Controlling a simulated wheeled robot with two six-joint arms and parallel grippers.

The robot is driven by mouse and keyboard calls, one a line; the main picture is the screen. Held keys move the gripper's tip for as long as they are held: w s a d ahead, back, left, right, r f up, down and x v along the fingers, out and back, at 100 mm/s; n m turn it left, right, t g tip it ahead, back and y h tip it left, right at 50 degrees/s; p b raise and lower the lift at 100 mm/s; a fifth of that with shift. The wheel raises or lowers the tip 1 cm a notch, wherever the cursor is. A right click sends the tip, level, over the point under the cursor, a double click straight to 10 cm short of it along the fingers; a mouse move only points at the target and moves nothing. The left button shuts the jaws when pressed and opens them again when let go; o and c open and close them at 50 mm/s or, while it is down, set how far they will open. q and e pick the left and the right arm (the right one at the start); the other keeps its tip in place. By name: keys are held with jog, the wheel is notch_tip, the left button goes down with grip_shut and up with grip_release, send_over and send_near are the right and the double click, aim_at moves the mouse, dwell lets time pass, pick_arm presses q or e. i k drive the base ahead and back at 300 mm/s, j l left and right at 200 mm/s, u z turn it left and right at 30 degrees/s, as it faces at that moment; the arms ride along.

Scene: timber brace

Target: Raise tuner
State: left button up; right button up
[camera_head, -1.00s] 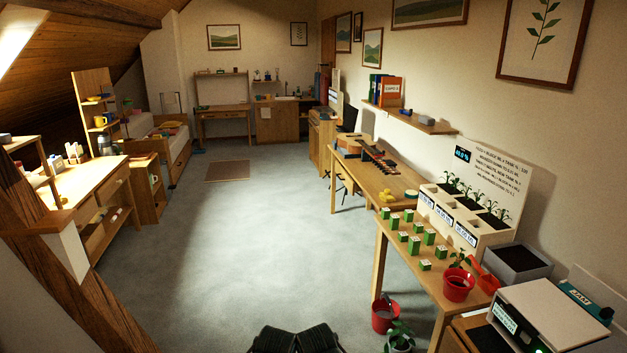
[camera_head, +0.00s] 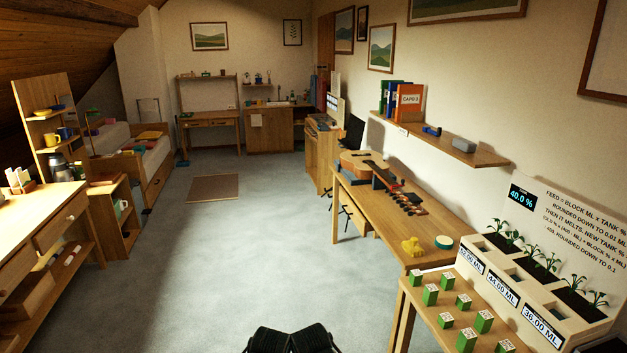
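An acoustic guitar (camera_head: 358,163) lies on the wooden table (camera_head: 437,222) along the right wall. Its neck points toward me, and its dark headstock (camera_head: 410,207) has small pegs too small to make out singly. No thing is clearly recognisable as a tuner. A small blue device (camera_head: 431,130) and a grey box (camera_head: 464,144) sit on the wall shelf above the table; I cannot tell what either is. Neither of my grippers can be made out; only dark parts of my own body show at the bottom edge.
A yellow object (camera_head: 412,246) and a round green-rimmed tin (camera_head: 444,242) are on the table's near end. A nearer bench holds several green blocks (camera_head: 463,301) and a white planter (camera_head: 508,291). A wooden workbench (camera_head: 38,235) stands left. The grey floor (camera_head: 240,260) between is clear.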

aim_at(413, 198)
jog(key=i, duration=2.95)
jog(key=z, duration=0.5)
